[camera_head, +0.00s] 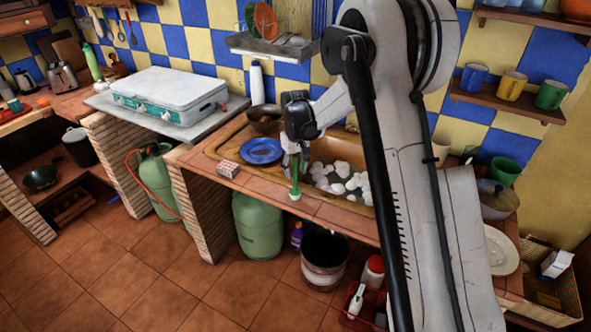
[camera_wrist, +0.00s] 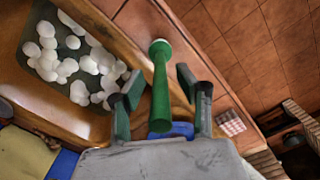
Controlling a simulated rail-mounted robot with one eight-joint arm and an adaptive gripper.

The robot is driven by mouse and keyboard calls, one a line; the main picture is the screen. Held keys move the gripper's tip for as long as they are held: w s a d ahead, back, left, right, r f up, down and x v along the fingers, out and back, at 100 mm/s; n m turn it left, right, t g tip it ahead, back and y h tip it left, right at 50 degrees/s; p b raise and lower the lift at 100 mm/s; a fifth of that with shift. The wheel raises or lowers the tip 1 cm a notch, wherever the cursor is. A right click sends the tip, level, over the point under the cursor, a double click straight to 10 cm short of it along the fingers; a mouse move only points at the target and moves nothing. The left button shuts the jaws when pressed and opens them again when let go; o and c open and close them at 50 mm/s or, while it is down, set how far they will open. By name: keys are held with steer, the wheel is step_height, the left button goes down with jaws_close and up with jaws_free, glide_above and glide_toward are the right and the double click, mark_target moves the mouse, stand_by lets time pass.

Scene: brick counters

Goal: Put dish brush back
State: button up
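The dish brush (camera_head: 295,183) is green with a white end. It stands upright, white end down, at the front edge of the tiled counter by the sink. In the wrist view the brush (camera_wrist: 161,85) lies between the two fingers, with its pale round end pointing away from me. My gripper (camera_head: 293,160) is over the brush, at its handle. In the wrist view my gripper (camera_wrist: 160,82) has its fingers apart, with a visible gap on each side of the handle. The upper handle is partly hidden by the gripper in the head view.
The sink (camera_head: 345,178) with several white foam clumps is right of the brush. A blue plate (camera_head: 261,150) and a red-and-white box (camera_head: 228,169) are to its left. A dish rack (camera_head: 275,47) hangs behind. A bucket (camera_head: 324,262) stands on the floor below.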

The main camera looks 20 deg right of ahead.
steer(key=shift+r, duration=0.1)
step_height(320, 180, up, 11)
steer(key=shift+r+b, duration=0.2)
steer(key=shift+b, duration=0.3)
steer(key=shift+s+r, duration=0.1)
steer(key=shift+r, duration=0.4)
steer(key=s+r+m+t, duration=0.1)
steer(key=s+r+t, duration=0.1)
steer(key=s+r, duration=0.55)
steer(key=s+r+t, duration=0.1)
steer(key=s+r, duration=0.3)
steer(key=s, duration=0.6)
steer(key=s+f+t, duration=0.2)
steer(key=s, duration=0.8)
steer(key=s+f+m+t, duration=0.1)
steer(key=s+t, duration=0.1)
steer(key=s, duration=0.8)
steer(key=shift+f+m, duration=0.3)
steer(key=shift+f, duration=0.1)
steer(key=shift+s, duration=0.1)
